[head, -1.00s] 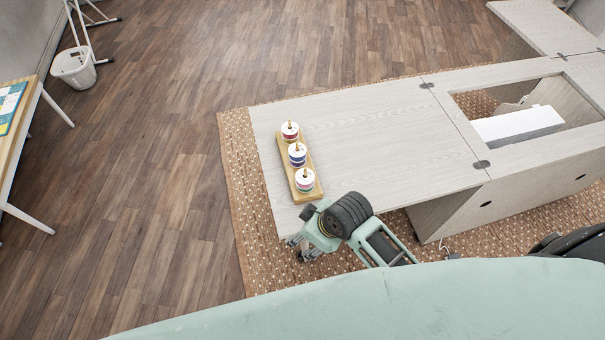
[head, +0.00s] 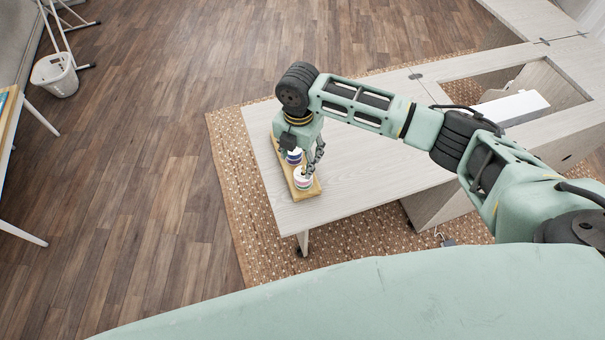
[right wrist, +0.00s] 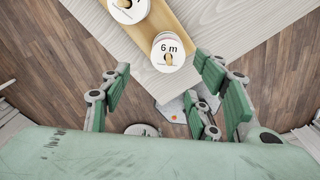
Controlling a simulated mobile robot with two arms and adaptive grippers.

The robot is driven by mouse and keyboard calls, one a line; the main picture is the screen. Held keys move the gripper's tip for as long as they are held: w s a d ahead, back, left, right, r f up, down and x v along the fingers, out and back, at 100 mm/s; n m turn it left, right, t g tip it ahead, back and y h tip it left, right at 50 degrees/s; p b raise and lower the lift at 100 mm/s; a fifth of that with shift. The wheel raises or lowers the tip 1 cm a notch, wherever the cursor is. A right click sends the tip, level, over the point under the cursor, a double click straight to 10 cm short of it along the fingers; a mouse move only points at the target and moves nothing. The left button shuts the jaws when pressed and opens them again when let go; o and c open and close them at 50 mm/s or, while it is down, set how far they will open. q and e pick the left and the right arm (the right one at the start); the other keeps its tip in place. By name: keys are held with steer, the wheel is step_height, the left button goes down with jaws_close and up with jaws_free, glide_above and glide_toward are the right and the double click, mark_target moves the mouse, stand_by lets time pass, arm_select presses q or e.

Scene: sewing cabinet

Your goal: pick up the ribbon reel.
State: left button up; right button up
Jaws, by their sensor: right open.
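The ribbon reels are small white-topped spools on pegs of a light wooden stand (head: 314,191) at the left end of the sewing cabinet top. The nearest reel (head: 303,180) shows a pinkish band; another reel (head: 294,157) is partly covered by my gripper. The far end of the stand is hidden. My right gripper (head: 303,160) is open, fingers down, over the stand. In the right wrist view, a reel marked "6 m" (right wrist: 168,51) lies ahead between the spread fingers (right wrist: 165,88), apart from them, with another reel (right wrist: 128,8) at the top edge. My left gripper is not in view.
The cabinet top (head: 350,185) is bare right of the stand. A recess with a white block (head: 512,107) lies farther right. The cabinet stands on a woven rug (head: 232,185). A white basket (head: 55,75) is on the floor far left.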

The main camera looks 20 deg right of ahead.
mark_target(302, 171)
steer(key=shift+d, duration=0.25)
step_height(302, 171, down, 6)
steer(key=p, duration=0.2)
steer(key=shift+s+d+f+p, duration=0.1)
steer(key=shift+s+p, duration=0.05)
steer(key=shift+p, duration=0.25)
steer(key=shift+f, duration=0.65)
steer(key=shift+c, duration=0.7)
steer(key=c, duration=0.9)
